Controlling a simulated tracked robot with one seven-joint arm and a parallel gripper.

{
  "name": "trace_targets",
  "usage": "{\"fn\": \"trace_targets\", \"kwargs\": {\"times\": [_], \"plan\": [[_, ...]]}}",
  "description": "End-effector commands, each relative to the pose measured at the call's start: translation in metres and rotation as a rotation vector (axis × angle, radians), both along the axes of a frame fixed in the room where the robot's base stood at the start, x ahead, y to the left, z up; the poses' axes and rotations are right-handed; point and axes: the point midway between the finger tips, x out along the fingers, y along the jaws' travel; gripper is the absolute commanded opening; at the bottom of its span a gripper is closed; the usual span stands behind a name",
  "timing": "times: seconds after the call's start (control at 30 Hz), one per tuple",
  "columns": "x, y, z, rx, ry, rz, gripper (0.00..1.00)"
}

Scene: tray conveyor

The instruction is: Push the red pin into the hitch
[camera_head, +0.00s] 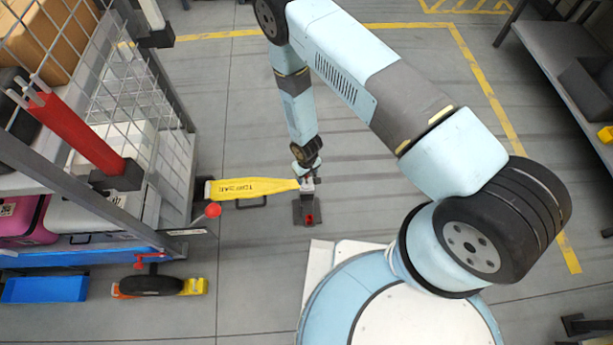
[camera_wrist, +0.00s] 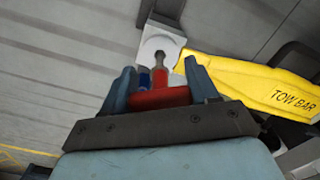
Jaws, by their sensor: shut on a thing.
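The red pin (camera_wrist: 163,72) has a wide red grip that sits between the two fingers of my gripper (camera_wrist: 161,84) in the wrist view. My gripper is shut on it. The pin's far end points at the round pale plate of the hitch (camera_wrist: 150,47). I cannot tell whether the tip is in the hole. A small blue part (camera_wrist: 145,78) shows beside the pin. The yellow tow bar (camera_wrist: 245,78) ends right beside the hitch. In the head view my gripper (camera_head: 308,180) is at the end of the tow bar (camera_head: 250,187), where the pin is hidden.
A dark floor block (camera_head: 306,210) with a red spot stands below my gripper. A wire-sided cart (camera_head: 130,95) with boxes is on the left, with a red knob (camera_head: 212,210) at its corner. A shelf (camera_head: 560,55) stands at the right. Much of the floor between is clear.

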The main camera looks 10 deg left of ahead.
Motion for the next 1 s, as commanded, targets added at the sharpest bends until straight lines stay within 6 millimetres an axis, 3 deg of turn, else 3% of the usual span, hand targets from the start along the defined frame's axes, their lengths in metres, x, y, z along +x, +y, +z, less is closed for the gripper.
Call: {"fn": "trace_targets", "kwargs": {"times": [1.0], "plan": [[-0.0004,-0.0003,0.0072,0.000,0.000,0.007,0.29]]}}
